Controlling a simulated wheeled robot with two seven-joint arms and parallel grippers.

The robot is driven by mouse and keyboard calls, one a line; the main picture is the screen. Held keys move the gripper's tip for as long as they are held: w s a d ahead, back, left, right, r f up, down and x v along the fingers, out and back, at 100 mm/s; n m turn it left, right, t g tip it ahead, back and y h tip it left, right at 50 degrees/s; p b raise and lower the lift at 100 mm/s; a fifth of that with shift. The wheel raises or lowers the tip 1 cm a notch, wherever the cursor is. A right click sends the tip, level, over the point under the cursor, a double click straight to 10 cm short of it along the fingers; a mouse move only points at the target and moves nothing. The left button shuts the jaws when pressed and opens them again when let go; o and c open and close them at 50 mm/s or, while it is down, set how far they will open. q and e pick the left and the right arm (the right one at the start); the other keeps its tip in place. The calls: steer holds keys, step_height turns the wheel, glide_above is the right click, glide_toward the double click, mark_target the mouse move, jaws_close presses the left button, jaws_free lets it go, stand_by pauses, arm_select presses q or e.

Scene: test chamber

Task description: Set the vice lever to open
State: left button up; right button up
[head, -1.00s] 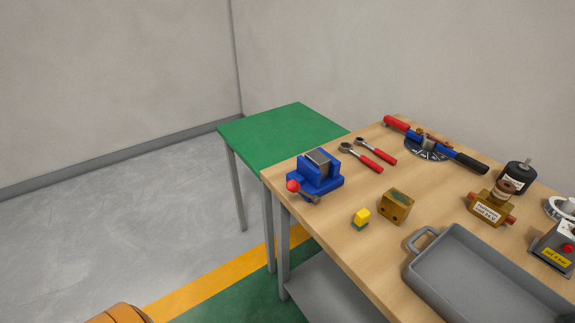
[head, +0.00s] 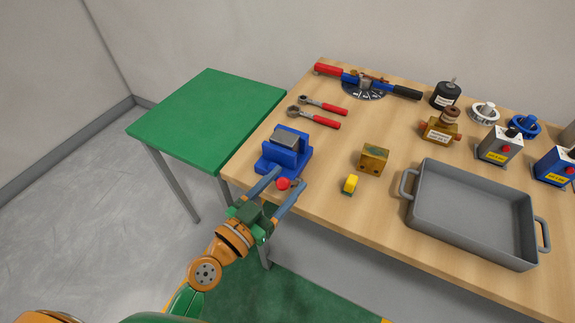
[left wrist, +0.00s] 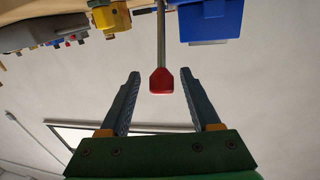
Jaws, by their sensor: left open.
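The blue vice (head: 286,152) stands at the near left corner of the wooden table, with grey metal between its jaws. Its lever ends in a red knob (head: 283,184) at the vice's front. My left gripper (head: 279,186) is open, with its blue fingers on either side of the red knob in the head view. In the left wrist view the red knob (left wrist: 161,80) hangs on a grey rod (left wrist: 161,35) between and just beyond the open fingertips (left wrist: 160,75). The vice's blue body (left wrist: 212,20) shows at the top right there. My right gripper is not in view.
A grey tray (head: 409,205) is further right. A green table (head: 205,115) stands at the left.

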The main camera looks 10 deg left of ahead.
arm_select(q)
steer(key=x, duration=0.3)
steer(key=shift+w+f, duration=0.1)
steer(key=shift+w, duration=0.15)
steer(key=shift+s, duration=0.1)
jaws_close()
stand_by(1.0)
